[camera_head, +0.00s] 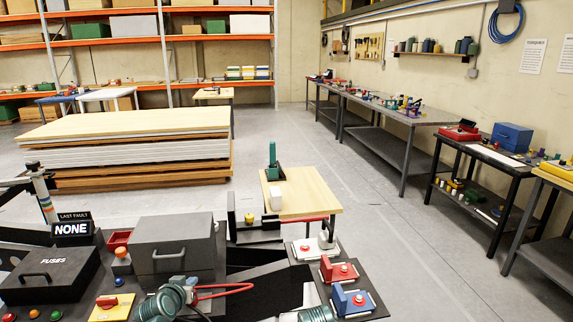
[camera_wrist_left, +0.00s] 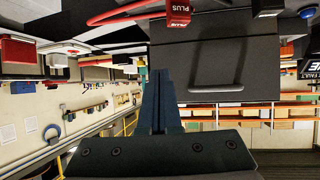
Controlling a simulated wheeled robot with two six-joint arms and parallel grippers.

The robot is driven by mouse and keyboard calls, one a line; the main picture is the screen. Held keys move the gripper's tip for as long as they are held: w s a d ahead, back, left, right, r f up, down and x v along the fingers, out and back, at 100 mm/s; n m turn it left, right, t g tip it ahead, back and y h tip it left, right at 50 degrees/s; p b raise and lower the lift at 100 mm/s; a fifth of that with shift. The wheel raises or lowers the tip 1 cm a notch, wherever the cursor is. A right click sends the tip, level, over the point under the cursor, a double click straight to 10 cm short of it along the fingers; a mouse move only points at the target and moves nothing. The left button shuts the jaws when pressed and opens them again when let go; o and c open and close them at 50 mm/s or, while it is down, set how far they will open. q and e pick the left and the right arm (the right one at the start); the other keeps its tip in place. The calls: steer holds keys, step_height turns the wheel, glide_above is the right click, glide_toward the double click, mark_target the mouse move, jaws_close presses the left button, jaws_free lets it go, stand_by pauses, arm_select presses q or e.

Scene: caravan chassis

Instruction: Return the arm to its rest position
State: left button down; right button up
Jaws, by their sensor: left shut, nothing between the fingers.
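My left gripper (camera_head: 186,281) is low in the head view, just in front of the grey box (camera_head: 173,247) and beside the red cable (camera_head: 222,292). In the left wrist view, which is upside down, its dark fingers (camera_wrist_left: 158,90) are together with nothing between them. There the grey box (camera_wrist_left: 215,65) is right of the fingers, and the red clamp marked PLUS (camera_wrist_left: 180,12) is above their tips. No held object shows. My right gripper does not show; a grey-green part at the bottom edge may belong to that arm.
The black fuses box (camera_head: 50,275) and the last-fault display (camera_head: 75,229) stand left of the grey box. Red and blue switch blocks (camera_head: 352,301) are to the right. A wooden-topped table (camera_head: 312,194) stands beyond; the floor to the right (camera_head: 420,262) is clear.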

arm_select(q)
steer(key=s+d+f+m+g+h+p, duration=0.1)
steer(key=s+d+f+g, duration=0.1)
steer(key=d, duration=0.4)
steer(key=s+d+f+m+g+h+p, duration=0.1)
steer(key=d+f+g, duration=0.1)
steer(key=d, duration=0.5)
steer(key=s+d+f+m+g+y+p, duration=0.1)
steer(key=s+d+g, duration=0.3)
steer(key=s, duration=0.4)
steer(key=s+d+m+g+y+p, duration=0.1)
steer(key=s+d+g+y, duration=0.1)
steer(key=s+d+g, duration=0.2)
steer(key=shift+s+d+f+m+g+p, duration=0.35)
steer(key=shift+s+d, duration=1.45)
steer(key=shift+s, duration=0.7)
